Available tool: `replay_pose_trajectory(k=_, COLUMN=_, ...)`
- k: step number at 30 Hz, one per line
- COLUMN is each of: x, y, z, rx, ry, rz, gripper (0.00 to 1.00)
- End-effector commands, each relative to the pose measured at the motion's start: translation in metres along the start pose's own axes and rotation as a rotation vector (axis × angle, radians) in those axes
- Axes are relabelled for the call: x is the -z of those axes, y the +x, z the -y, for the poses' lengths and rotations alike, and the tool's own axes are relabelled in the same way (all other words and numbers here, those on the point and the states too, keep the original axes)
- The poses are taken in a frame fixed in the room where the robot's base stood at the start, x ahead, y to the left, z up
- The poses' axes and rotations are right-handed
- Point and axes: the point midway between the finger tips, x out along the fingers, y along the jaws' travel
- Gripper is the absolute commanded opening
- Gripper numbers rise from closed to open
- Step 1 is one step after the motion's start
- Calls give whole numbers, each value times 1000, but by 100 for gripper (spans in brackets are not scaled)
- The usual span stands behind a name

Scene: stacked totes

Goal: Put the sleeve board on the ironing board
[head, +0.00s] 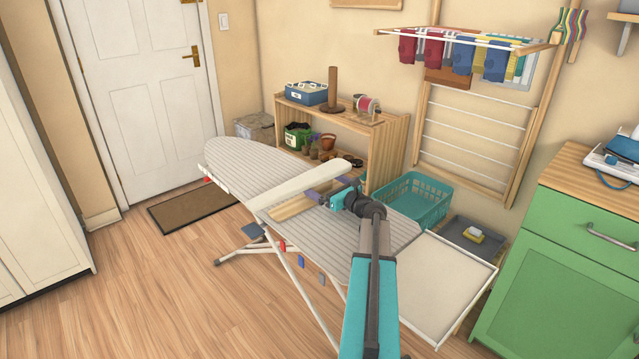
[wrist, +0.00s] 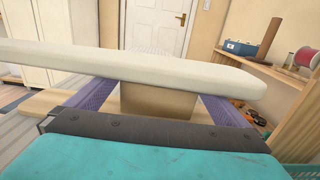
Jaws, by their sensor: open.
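The sleeve board (head: 298,184) has a long pale padded top over a wooden base. It appears to stand upright on the striped ironing board (head: 228,160), near its middle. In the wrist view the padded top (wrist: 130,66) crosses the picture, with its wooden support (wrist: 157,103) below. My gripper (head: 328,188) is open at the sleeve board's near side. Its purple fingers lie on either side of the support, with visible gaps, under the padded top.
A wooden shelf (head: 395,135) with a blue box and spools stands behind the ironing board. A teal basket (head: 418,200) and a white tray-like panel (head: 447,285) lie to the right. A green cabinet (head: 560,270) stands at far right.

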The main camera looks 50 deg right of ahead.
Motion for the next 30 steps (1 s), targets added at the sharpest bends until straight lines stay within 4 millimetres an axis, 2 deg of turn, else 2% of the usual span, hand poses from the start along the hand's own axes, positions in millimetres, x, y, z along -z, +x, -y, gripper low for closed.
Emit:
replay_pose_trajectory(k=2, x=-2, y=-2, z=0, rx=0, ry=0, rz=0, gripper=100)
replay_pose_trajectory(k=8, x=-1, y=-24, z=-1, rx=2, ry=0, rz=0, gripper=100)
replay_pose_trajectory(k=24, x=-1, y=-104, z=-1, rx=1, ry=0, rz=0, gripper=100)
replay_pose_trajectory(k=30, x=-1, y=-118, z=-1, rx=-1, ry=0, rz=0, gripper=100)
